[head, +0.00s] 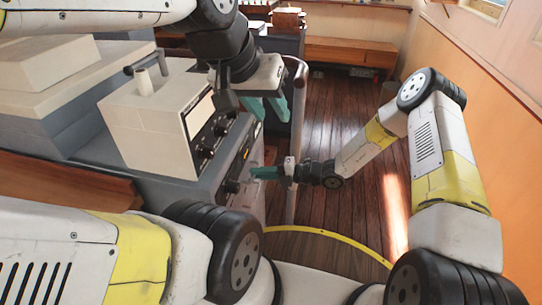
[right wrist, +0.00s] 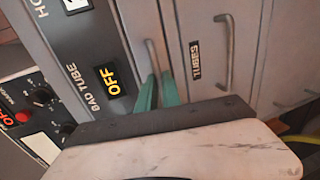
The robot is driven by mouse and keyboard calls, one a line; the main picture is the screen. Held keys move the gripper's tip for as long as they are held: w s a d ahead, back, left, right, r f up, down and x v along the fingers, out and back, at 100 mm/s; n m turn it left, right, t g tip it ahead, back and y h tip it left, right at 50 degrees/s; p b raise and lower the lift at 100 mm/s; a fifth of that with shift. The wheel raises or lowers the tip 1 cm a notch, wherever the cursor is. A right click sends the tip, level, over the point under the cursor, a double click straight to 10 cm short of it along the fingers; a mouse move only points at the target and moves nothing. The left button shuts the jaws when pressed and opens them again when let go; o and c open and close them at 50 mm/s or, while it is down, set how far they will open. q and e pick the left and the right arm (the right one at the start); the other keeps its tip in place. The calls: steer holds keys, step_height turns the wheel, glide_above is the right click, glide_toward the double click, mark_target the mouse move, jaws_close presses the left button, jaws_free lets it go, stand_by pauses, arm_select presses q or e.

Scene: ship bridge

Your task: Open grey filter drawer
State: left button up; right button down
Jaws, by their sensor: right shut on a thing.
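A grey cabinet (head: 224,205) stands at the left of the walkway. In the right wrist view its front shows turned sideways, with a grey drawer (right wrist: 138,18) that has a metal bar handle (right wrist: 152,55). No label on this drawer is readable, and I cannot tell whether it stands out from the cabinet. My right gripper (head: 262,173) is at the cabinet front; its teal fingers (right wrist: 158,92) are shut on this handle and hide part of it. My left gripper (head: 268,106) hangs higher, beside the beige box, with its two fingers apart and empty.
A neighbouring panel labelled TUBES (right wrist: 195,62) has its own handle (right wrist: 227,55). An OFF switch (right wrist: 109,79) marked BAD TUBE sits on the other side. A beige instrument box (head: 140,125) stands on the cabinet. A metal rail post (head: 298,90) is close by. The wooden floor (head: 335,115) is clear.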

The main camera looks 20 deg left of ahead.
stand_by(0.7)
steer(key=f+v, duration=0.2)
steer(key=v, duration=1.1)
steer(key=d+f+v, duration=0.1)
steer(key=f+v, duration=0.2)
steer(key=v, duration=1.1)
steer(key=shift+f, duration=0.35)
steer(key=shift+w+d, duration=0.1)
steer(key=c, duration=1.5)
jaws_free()
steer(key=shift+d, duration=0.1)
steer(key=shift+c, duration=0.2)
steer(key=v, duration=0.7)
steer(key=shift+d, duration=0.35)
steer(key=shift+r, duration=0.2)
